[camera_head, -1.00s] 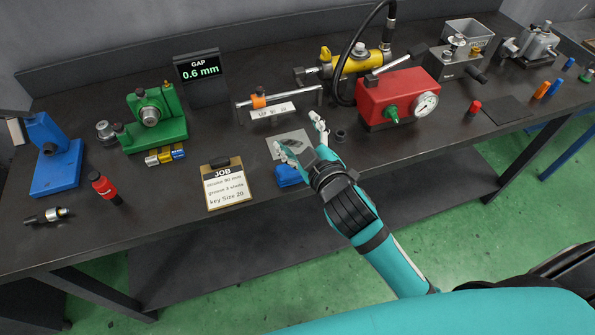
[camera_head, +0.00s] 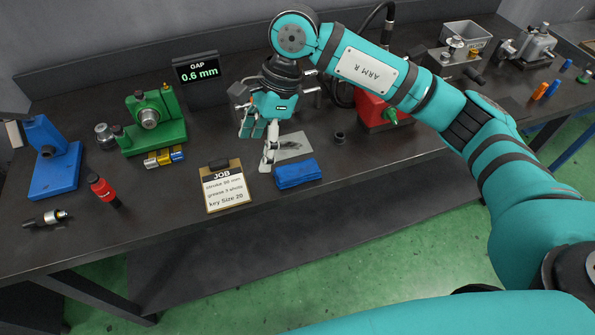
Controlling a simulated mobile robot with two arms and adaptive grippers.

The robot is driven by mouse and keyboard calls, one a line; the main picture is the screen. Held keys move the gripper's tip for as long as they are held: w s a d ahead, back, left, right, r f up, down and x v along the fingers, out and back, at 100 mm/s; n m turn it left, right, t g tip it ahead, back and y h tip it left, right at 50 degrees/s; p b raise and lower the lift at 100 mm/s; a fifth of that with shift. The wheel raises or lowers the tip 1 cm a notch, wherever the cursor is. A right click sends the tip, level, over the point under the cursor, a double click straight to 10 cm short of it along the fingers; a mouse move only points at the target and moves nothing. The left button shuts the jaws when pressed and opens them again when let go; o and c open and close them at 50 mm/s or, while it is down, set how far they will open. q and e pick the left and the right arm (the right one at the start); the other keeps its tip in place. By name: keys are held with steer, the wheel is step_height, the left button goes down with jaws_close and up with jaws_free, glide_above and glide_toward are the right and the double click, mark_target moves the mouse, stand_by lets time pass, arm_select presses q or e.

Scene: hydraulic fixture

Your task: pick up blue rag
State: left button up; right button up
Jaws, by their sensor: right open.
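The blue rag (camera_head: 297,174) lies folded on the dark bench near its front edge, just right of the job clipboard. My right gripper (camera_head: 257,148) hangs from above, pointing down, a little behind and to the left of the rag. Its fingers are apart and empty. One pale finger comes down close to the rag's left end; I cannot tell whether it touches. My left gripper is not in view.
The job clipboard (camera_head: 225,187) lies left of the rag. A grey plate (camera_head: 293,147) lies behind it, partly hidden by my gripper. A small dark ring (camera_head: 339,137) stands to the right. The green fixture (camera_head: 152,122) is further left. Bench surface right of the rag is clear.

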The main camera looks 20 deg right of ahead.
steer(key=w+d+r+h, duration=0.2)
steer(key=w+d+h, duration=0.15)
steer(key=d, duration=0.55)
steer(key=p, duration=0.3)
glide_above(298, 169)
steer(key=shift+t+h, duration=0.35)
steer(key=shift+t, duration=0.05)
step_height(298, 169, down, 12)
steer(key=shift+s+f, duration=0.1)
steer(key=shift+s, duration=0.05)
step_height(298, 169, down, 4)
steer(key=p, duration=0.2)
steer(key=shift+p, duration=0.3)
steer(key=shift+w+f, duration=0.2)
steer(key=shift+f, duration=0.4)
steer(key=c, duration=1.2)
steer(key=shift+c, duration=0.2)
steer(key=shift+r, duration=0.1)
